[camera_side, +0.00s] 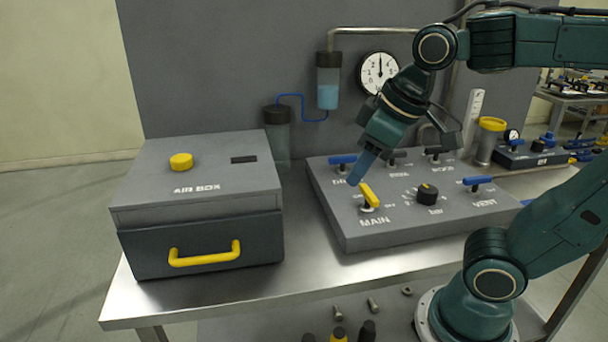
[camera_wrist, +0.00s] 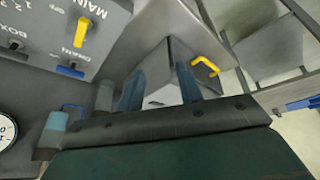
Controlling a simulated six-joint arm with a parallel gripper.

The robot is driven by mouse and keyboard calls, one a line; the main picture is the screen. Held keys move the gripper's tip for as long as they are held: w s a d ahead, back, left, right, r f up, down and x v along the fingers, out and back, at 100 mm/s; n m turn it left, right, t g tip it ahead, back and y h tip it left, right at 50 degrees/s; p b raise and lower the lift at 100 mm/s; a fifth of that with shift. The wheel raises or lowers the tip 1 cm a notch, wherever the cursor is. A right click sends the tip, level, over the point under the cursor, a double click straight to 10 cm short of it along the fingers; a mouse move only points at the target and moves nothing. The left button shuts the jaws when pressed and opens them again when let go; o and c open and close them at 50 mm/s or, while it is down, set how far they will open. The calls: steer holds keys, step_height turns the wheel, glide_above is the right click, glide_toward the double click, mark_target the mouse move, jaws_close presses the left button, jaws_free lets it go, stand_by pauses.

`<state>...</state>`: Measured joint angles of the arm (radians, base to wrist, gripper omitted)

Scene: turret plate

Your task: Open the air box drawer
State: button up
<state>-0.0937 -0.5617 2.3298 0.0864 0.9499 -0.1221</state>
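The grey air box (camera_side: 225,203) stands on the left of the metal table. Its dark drawer (camera_side: 148,255) sits in the lower front and looks shut. A yellow bar handle (camera_side: 205,255) is on the drawer front. In the wrist view the box (camera_wrist: 176,52) and its yellow handle (camera_wrist: 205,66) lie beyond the fingers. My gripper (camera_side: 358,170) is above the valve panel, to the right of the box and away from the handle. In the wrist view my gripper's two blue fingers (camera_wrist: 160,72) are apart with nothing held between them.
The valve panel (camera_side: 350,225) stands right of the box, with a yellow MAIN lever (camera_side: 369,196) close below my fingers. Blue levers and a black knob (camera_side: 427,194) are also on it. A round gauge (camera_side: 379,73) is behind. Bare table lies in front of the panel.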

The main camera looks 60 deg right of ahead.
steer(key=w+a+r+n+g, duration=0.1)
steer(key=w+a+r+n, duration=0.15)
steer(key=w, duration=0.45)
steer(key=n+g+h, duration=0.1)
steer(key=n+g, duration=0.1)
steer(key=n, duration=0.3)
glide_above(203, 257)
steer(key=s+a, duration=0.2)
step_height(203, 257, down, 6)
steer(key=f, duration=0.4)
steer(key=w+d+f, duration=0.1)
steer(key=f, duration=0.8)
steer(key=shift+w+d+f, duration=0.2)
steer(key=shift+w+d, duration=0.2)
jaws_close()
